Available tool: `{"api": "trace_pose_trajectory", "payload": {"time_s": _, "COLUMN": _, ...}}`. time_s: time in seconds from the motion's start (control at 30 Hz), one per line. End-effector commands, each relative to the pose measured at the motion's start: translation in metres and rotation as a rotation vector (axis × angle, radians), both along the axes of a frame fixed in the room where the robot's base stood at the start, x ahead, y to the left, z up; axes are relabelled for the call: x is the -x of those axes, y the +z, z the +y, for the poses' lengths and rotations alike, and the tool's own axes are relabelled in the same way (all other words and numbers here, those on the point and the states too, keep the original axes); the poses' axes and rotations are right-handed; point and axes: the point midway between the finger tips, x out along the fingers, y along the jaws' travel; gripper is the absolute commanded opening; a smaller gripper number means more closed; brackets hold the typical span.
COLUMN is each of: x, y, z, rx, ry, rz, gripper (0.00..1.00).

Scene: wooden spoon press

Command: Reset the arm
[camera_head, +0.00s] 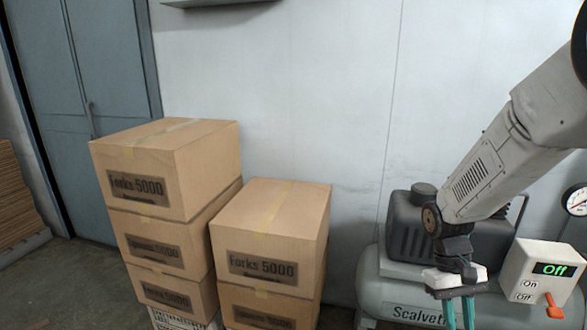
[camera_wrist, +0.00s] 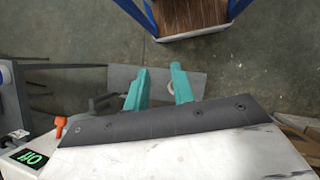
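My gripper (camera_head: 459,313) hangs fingers-down at the lower right of the head view, in front of a grey compressor (camera_head: 375,287). Its two teal fingers are apart with nothing between them. The wrist view also shows the open fingers (camera_wrist: 161,75) above a grey plate and the concrete floor. My arm reaches in from the upper right. A white control box (camera_head: 535,262) with a green "Off" display and an orange lever (camera_head: 553,306) is right of the gripper, apart from it in the picture. The lever also shows at the left of the wrist view (camera_wrist: 60,126).
Cardboard boxes marked "Forks 5000" stand in two stacks, a taller one (camera_head: 165,170) and a shorter one (camera_head: 270,235), left of the compressor. A pressure gauge (camera_head: 576,200) is at the right edge. A blue metal door (camera_head: 95,95) is at the left. Floor shows bare in the wrist view.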

Motion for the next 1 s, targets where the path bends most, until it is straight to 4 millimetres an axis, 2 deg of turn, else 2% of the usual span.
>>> {"api": "trace_pose_trajectory", "payload": {"time_s": 0.03, "x": 0.009, "y": 0.020, "z": 0.007, "rx": -0.004, "ry": -0.009, "rz": -0.030, "gripper": 0.25}}
{"api": "trace_pose_trajectory", "payload": {"time_s": 0.1, "x": 0.022, "y": 0.042, "z": 0.016, "rx": -0.012, "ry": -0.022, "rz": -0.064, "gripper": 0.25}}
{"api": "trace_pose_trajectory", "payload": {"time_s": 0.2, "x": 0.042, "y": 0.070, "z": 0.027, "rx": -0.024, "ry": -0.038, "rz": -0.116, "gripper": 0.25}}
{"api": "trace_pose_trajectory", "payload": {"time_s": 0.4, "x": 0.085, "y": 0.115, "z": 0.049, "rx": -0.056, "ry": -0.053, "rz": -0.234, "gripper": 0.25}}
{"api": "trace_pose_trajectory", "payload": {"time_s": 0.6, "x": 0.122, "y": 0.146, "z": 0.066, "rx": -0.087, "ry": -0.045, "rz": -0.385, "gripper": 0.25}}
{"api": "trace_pose_trajectory", "payload": {"time_s": 0.7, "x": 0.135, "y": 0.159, "z": 0.071, "rx": -0.094, "ry": -0.032, "rz": -0.469, "gripper": 0.25}}
{"api": "trace_pose_trajectory", "payload": {"time_s": 0.9, "x": 0.145, "y": 0.180, "z": 0.074, "rx": -0.098, "ry": -0.007, "rz": -0.587, "gripper": 0.25}}
{"api": "trace_pose_trajectory", "payload": {"time_s": 1.0, "x": 0.145, "y": 0.180, "z": 0.074, "rx": -0.098, "ry": -0.007, "rz": -0.587, "gripper": 0.25}}
